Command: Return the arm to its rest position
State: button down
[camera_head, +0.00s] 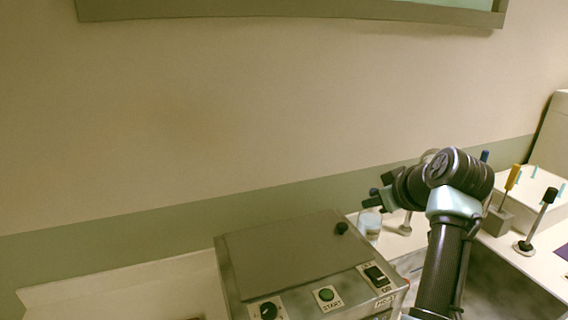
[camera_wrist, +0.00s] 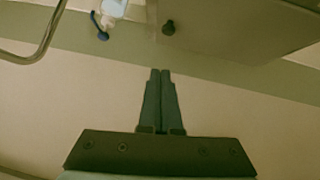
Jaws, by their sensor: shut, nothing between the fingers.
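My gripper (camera_wrist: 160,72) shows in the wrist view with its two dark fingers together, shut and empty. Behind the fingertips is the plain beige wall with a green band. In the head view my arm is bent at the lower right, above the counter. There the gripper end points left, partly hidden behind the arm's joint, and its fingertips are not clear.
A metal box machine (camera_head: 290,250) with a green start button, knobs and a switch stands left of my arm. A glass beaker (camera_head: 370,224) stands close behind it. Tools with yellow (camera_head: 512,178) and black handles (camera_head: 548,196) stand at the right. The wall above the machine is clear.

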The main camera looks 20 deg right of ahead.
jog(key=a+r+m+t+h, duration=0.1)
jog(key=a+r+t+h, duration=0.2)
jog(key=a+r+t, duration=1.05)
jog(key=s+a+r+t+y, duration=0.3)
jog(key=s+a+r+t, duration=0.1)
jog(key=s+a+r, duration=1.4)
notch_tip(320, 180, up, 3)
jog(key=shift+s+a+r+y, duration=0.1)
jog(key=shift+s+a+y, duration=0.3)
jog(key=shift+a, duration=0.8)
